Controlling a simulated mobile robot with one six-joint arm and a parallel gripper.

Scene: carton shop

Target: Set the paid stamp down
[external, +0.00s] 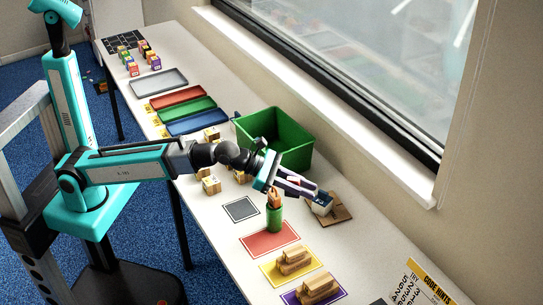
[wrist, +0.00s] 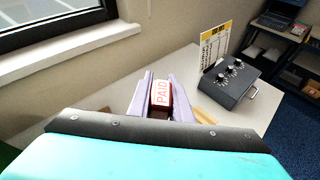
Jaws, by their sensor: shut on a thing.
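The paid stamp (wrist: 161,94), a block with a red and white face reading PAID, sits between my fingers in the wrist view. My gripper (wrist: 160,90) is shut on it. In the external view my gripper (external: 312,190) reaches right over the table, its fingers above a brown board (external: 340,214). A small white and dark-blue thing (external: 321,205) shows at the fingertips, over the board. I cannot tell if it is part of the stamp or whether it touches the board.
A green bin (external: 299,150) stands behind my wrist. A green cup (external: 274,217) stands near the red mat (external: 262,245). Wooden pieces lie on the yellow mat (external: 272,271) and purple mat (external: 291,299). A grey control box (wrist: 230,80) stands beyond.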

